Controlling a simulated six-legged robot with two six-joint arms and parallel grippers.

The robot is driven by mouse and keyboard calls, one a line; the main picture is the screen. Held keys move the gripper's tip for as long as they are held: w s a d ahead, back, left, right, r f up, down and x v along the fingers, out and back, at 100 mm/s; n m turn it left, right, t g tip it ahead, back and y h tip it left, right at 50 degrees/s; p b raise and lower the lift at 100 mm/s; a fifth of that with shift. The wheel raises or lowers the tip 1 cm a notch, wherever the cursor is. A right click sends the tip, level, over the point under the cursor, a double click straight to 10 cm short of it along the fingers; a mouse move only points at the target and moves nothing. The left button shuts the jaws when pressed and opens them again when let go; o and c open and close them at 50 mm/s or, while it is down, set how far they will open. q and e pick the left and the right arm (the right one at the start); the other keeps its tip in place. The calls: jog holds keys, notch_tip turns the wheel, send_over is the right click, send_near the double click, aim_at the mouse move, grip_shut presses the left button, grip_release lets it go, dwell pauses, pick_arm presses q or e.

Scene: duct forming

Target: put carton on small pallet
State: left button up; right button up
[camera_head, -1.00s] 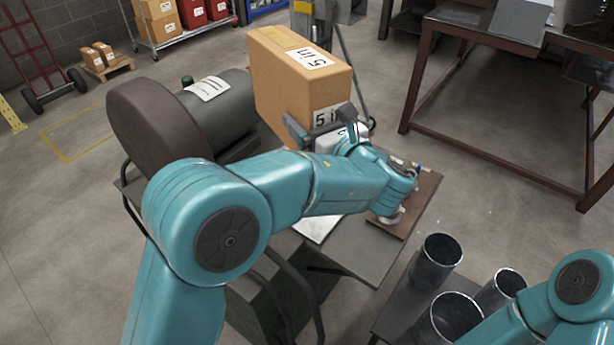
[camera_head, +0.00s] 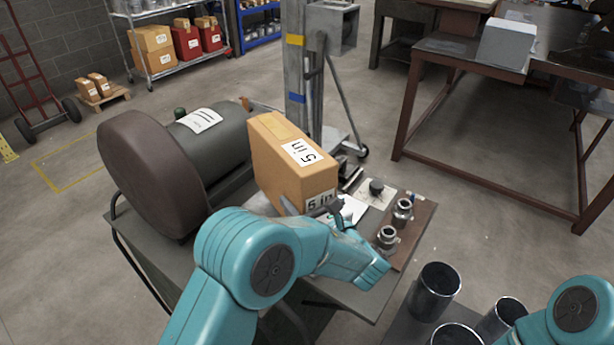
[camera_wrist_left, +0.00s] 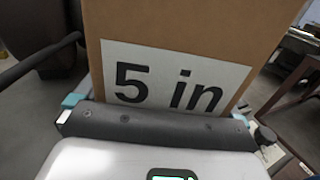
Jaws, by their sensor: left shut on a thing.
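A brown carton (camera_head: 275,165) with white "5 in" labels is upright in the middle of the head view. My left gripper (camera_head: 312,209) is shut on its near lower side. The carton (camera_wrist_left: 185,28) and its "5 in" label fill the top of the left wrist view, right at the gripper (camera_wrist_left: 160,128). The carton's base is partly hidden, so I cannot tell whether it touches the bench. The small wooden pallet (camera_head: 109,102) is on the floor at the far left, with two small cartons (camera_head: 95,86) on it. My right gripper is out of view.
The bench (camera_head: 350,295) bears a dark cylindrical machine (camera_head: 215,145) left of the carton and metal fittings (camera_head: 387,238) at right. A grey post (camera_head: 294,70) stands behind. Metal tubes (camera_head: 437,285) stand at lower right. Open floor lies between bench and pallet.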

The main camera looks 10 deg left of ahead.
pick_arm(q)
jog(key=shift+w+f, duration=0.15)
jog(key=shift+f, duration=1.1)
notch_tip(320, 180, down, 4)
jog(key=shift+r, duration=0.2)
jog(key=o, duration=1.6)
jog(key=shift+f, duration=0.15)
jog(key=shift+o, duration=0.2)
jog(key=shift+s+d, duration=0.1)
jog(key=shift+s, duration=0.1)
